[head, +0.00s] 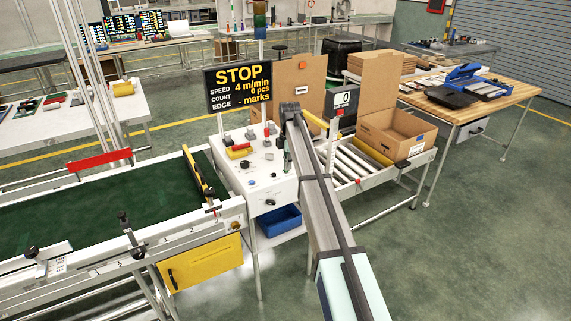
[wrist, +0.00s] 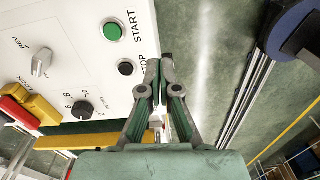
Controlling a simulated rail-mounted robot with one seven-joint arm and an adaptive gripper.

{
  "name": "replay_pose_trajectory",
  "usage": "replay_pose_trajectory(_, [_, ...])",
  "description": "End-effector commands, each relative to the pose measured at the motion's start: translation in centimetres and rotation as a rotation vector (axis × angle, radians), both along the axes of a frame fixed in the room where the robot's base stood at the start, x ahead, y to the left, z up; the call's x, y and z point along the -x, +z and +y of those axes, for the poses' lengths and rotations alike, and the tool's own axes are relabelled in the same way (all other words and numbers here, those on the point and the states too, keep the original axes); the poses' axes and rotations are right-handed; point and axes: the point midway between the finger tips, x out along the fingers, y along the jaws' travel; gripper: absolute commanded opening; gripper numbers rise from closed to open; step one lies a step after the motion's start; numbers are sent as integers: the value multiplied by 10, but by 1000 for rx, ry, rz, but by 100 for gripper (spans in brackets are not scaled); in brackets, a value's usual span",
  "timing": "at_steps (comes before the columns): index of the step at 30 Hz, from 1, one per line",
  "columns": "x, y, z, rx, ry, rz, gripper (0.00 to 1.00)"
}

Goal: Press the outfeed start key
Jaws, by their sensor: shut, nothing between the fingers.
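The white control panel (head: 262,183) stands at the end of the green belt. In the wrist view, its face has a round green key (wrist: 112,32) labelled START and a black key (wrist: 126,68) labelled STOP, its label partly hidden by my gripper. My gripper (wrist: 160,64) is shut and empty, its fingertips beside the black key, to the right of and below the green key. I cannot tell its height above the panel. In the head view my gripper (head: 287,158) is at the panel's right side, and I cannot make out the green key there.
The panel also bears a grey REV switch (wrist: 40,63), a black dial (wrist: 82,109) and a red-and-yellow block (wrist: 22,108). A display (head: 239,87) behind it reads STOP, 4 m/min, 0 pcs. A roller conveyor (head: 345,170) with an open carton (head: 395,135) lies right.

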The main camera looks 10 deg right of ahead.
Motion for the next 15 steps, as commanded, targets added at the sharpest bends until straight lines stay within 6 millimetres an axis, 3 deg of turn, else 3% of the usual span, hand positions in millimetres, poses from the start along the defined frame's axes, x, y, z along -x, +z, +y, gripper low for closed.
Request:
replay_pose_trajectory(1, [-20, 23, -2, 8, 16, -19, 0])
replay_pose_trajectory(6, [-45, 72, -7, 31, 62, -56, 0])
replay_pose_trajectory(10, [-53, 89, -9, 39, 78, -69, 0])
replay_pose_trajectory(15, [-54, 94, -10, 41, 83, -73, 0])
